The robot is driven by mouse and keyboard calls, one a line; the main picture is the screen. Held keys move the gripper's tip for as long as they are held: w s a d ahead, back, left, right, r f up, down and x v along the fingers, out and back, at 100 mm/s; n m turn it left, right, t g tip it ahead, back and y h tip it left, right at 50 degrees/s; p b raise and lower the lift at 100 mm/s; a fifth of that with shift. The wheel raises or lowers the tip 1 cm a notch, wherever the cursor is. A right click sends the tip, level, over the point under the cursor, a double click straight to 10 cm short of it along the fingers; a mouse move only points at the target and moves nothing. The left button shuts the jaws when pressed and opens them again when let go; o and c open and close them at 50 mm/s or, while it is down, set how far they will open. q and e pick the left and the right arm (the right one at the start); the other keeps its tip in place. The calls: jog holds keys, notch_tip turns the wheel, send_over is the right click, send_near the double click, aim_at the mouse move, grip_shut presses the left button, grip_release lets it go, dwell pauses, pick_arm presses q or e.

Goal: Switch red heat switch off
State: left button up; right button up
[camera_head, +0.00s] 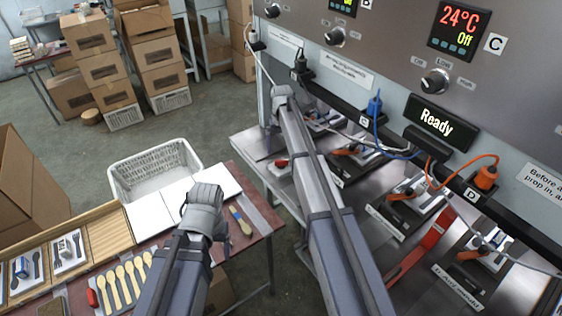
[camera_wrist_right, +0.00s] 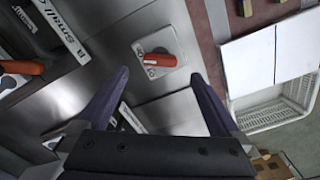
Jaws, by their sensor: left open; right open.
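The red heat switch (camera_wrist_right: 160,61) is a red knob on a pale square plate on the metal bench top, with small lettering beside its one end. In the head view the red switch (camera_head: 281,163) shows just right of my right gripper (camera_head: 269,142). In the right wrist view the purple fingers of my right gripper (camera_wrist_right: 164,98) are spread wide, with the switch beyond and between them, apart from both. My left gripper (camera_head: 226,232) is over the red table, open and empty; my own wrist partly hides its fingers.
The metal press bench (camera_head: 258,150) carries plugs, cables and small press stations, one labelled "B Small". Wooden spoons (camera_head: 123,284), white sheets (camera_head: 151,217) and a white basket (camera_head: 150,165) are to the left. A "Ready" display (camera_head: 437,122) is on the panel.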

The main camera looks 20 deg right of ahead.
aim_at(281, 160)
notch_tip(281, 160, down, 6)
jog(key=b, duration=0.5)
jog(key=shift+f, duration=0.1)
jog(key=c, duration=1.4)
